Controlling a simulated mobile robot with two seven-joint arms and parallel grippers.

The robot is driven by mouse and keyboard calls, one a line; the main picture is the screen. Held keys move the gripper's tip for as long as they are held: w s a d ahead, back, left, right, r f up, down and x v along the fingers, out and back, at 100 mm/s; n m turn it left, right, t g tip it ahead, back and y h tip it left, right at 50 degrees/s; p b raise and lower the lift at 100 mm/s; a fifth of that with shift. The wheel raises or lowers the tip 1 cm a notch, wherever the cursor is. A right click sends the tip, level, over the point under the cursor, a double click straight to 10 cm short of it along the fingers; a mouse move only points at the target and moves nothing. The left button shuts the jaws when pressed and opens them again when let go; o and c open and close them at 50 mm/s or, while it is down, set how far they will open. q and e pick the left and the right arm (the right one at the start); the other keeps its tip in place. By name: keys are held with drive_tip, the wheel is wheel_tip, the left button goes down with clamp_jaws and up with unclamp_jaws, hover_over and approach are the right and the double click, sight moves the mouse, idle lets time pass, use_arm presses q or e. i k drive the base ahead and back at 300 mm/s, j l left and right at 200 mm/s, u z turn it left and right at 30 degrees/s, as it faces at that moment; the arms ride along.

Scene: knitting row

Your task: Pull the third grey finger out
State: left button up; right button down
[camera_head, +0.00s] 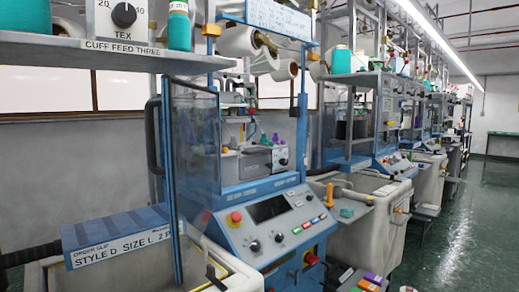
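Behind the panel, the machine's working area holds a grey box-shaped unit (258,160) and small purple and green pieces, too small to make out. Neither of my grippers can be made out in the view.
The control panel (268,210) has a dark screen and a red knob. A white bin (225,262) stands front left, below a blue box (115,232) labelled "STYLE D SIZE L". A shelf (110,50) overhangs at upper left. Further machines line the row. The green floor (455,240) at right is clear.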

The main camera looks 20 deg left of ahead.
sight(234, 146)
drive_tip(key=i+l, duration=0.65)
drive_tip(key=i, duration=0.15)
